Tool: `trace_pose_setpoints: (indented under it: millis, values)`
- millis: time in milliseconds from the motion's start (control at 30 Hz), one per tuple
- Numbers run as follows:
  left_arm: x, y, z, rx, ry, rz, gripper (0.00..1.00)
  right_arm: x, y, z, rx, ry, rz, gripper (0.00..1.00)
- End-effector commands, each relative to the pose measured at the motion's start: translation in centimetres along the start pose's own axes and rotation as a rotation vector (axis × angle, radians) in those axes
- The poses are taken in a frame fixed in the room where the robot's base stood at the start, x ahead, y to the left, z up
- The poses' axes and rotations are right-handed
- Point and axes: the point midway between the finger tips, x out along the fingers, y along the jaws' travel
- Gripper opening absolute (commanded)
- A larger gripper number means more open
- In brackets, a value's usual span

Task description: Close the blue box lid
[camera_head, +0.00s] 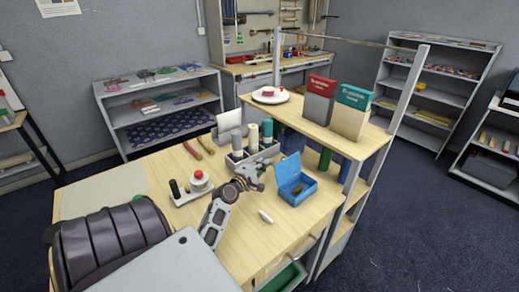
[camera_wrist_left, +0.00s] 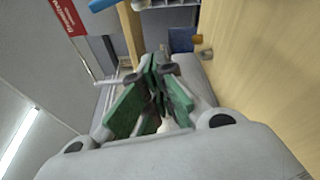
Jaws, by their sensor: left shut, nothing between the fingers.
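The blue box (camera_head: 298,190) stands on the wooden table, right of the middle in the head view. Its lid (camera_head: 289,168) is open and stands up at the back left side of the box. Something small and dark lies inside. My left gripper (camera_head: 257,175) is just left of the box, near the lid; whether it touches is too small to tell. In the left wrist view its green-padded fingers (camera_wrist_left: 156,88) are together with nothing held. A blue piece at that view's top edge cannot be identified. My right gripper is not in view.
A grey tray with bottles (camera_head: 252,158) stands behind my left gripper. A red-button device (camera_head: 198,181) is to its left. A white object (camera_head: 266,216) lies in front. A raised shelf (camera_head: 340,140) carries a red-topped carton (camera_head: 319,98) and a green-topped one (camera_head: 351,111).

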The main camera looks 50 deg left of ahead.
Motion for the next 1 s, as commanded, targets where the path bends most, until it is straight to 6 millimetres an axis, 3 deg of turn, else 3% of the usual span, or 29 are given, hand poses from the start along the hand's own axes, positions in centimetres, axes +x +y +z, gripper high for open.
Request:
trace_pose_setpoints:
  millis: [600,1000]
  values:
    - [5.0,0.1,0.0,0.0,0.0,0.001,0.0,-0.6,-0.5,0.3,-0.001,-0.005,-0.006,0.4]
    - [3.7,0.1,3.1,-0.002,0.0,0.0,0.0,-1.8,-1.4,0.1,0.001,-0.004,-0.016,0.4]
